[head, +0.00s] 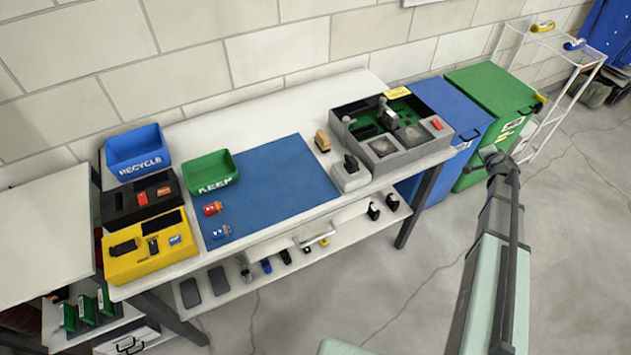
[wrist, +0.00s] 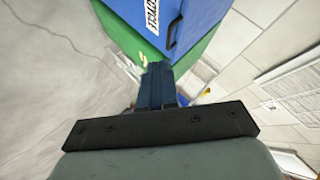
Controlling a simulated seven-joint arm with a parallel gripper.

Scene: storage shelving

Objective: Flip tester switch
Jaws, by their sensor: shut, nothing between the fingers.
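My gripper (head: 493,158) is in the air to the right of the table, in front of the green bin. In the wrist view its fingers (wrist: 156,72) are together and empty. A yellow box (head: 150,246) with dark slots and a black box (head: 138,200) with a red part stand at the table's left end; they look like tester units. A small grey box with a black rocker-like part (head: 351,166) sits at the right front, beside a large grey machine (head: 390,125) with a green inside. I cannot tell which one is the tester. My gripper touches none of them.
A blue RECYCLE bin (head: 136,150) and a green KEEP bin (head: 210,173) stand by a blue mat (head: 270,185). Two small batteries lie on the mat's left edge. A blue bin (head: 450,105) and a green bin (head: 497,90) stand right of the table. A lower shelf holds small items.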

